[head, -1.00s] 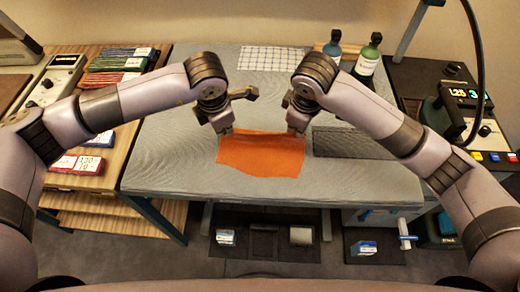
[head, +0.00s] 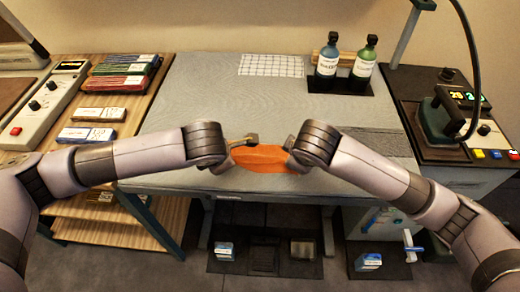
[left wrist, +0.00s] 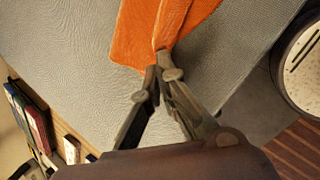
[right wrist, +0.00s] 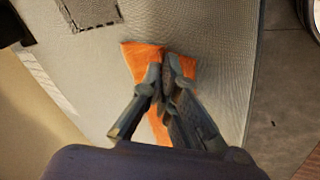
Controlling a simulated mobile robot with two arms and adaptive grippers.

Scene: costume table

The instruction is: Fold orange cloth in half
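The orange cloth (head: 260,158) lies near the front edge of the grey table, partly hidden by my arms. In the left wrist view the cloth (left wrist: 138,40) has a raised ridge running into the fingertips. My left gripper (left wrist: 160,72) is shut on it at the cloth's left side. In the right wrist view the cloth (right wrist: 140,60) shows on both sides of the fingers. My right gripper (right wrist: 166,75) is shut on it at the cloth's right side. How the layers lie over each other cannot be made out.
The grey table (head: 200,100) is clear behind the cloth. A white grid sheet (head: 272,65) and two bottles (head: 327,70) are at the back. A dark mesh patch (head: 375,143) lies right of my right gripper. Side stands hold boxes and devices.

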